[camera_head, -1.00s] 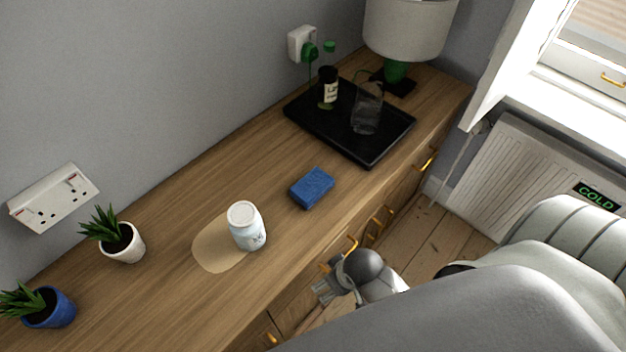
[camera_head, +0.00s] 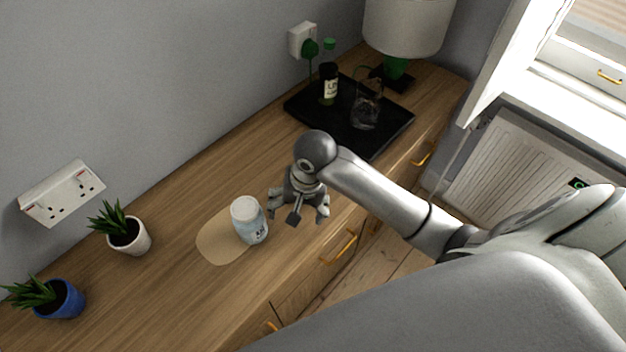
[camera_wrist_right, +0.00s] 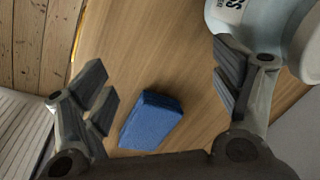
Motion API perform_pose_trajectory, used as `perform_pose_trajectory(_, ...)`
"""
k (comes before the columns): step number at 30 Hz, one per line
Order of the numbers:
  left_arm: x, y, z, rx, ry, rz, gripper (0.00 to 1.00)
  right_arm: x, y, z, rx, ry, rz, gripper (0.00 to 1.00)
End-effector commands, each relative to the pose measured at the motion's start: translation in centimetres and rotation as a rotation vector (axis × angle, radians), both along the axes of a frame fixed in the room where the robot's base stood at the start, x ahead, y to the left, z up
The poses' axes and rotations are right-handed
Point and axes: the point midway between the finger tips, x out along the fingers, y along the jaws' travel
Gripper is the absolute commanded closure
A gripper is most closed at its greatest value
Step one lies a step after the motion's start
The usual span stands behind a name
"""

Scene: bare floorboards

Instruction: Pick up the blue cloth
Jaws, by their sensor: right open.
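The blue cloth (camera_wrist_right: 151,121), a small thick folded block, lies on the wooden cabinet top. In the right wrist view it sits between the spread fingers of my right gripper (camera_wrist_right: 165,88), low in the picture and untouched. In the head view my right gripper (camera_head: 298,208) is above the cabinet top, pointing down with its fingers apart, and the hand and arm hide the cloth. My right gripper is open and empty. My left gripper is in neither view.
A white jar (camera_head: 249,220) stands close to my gripper on a beige patch (camera_head: 214,243). A black tray (camera_head: 300,104) holds a dark bottle (camera_head: 329,84) and a glass jug (camera_head: 366,108). Two potted plants (camera_head: 127,232) stand at left, a lamp (camera_head: 405,28) at back.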

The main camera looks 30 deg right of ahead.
Motion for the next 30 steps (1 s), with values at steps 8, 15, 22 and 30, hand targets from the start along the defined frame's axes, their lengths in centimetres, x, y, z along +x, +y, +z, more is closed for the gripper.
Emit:
perform_pose_trajectory(8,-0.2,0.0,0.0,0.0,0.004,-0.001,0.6,6.4,-4.8,4.0,-0.065,0.12,-0.442,0.16)
perform_pose_trajectory(15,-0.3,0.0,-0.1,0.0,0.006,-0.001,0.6,8.5,-7.4,6.4,-0.09,0.164,-0.678,0.16)
perform_pose_trajectory(22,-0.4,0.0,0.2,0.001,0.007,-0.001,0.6,8.6,-7.8,3.7,-0.095,0.172,-0.71,0.16)
perform_pose_trajectory(30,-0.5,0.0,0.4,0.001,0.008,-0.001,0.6,8.6,-7.8,1.0,-0.092,0.17,-0.707,0.16)
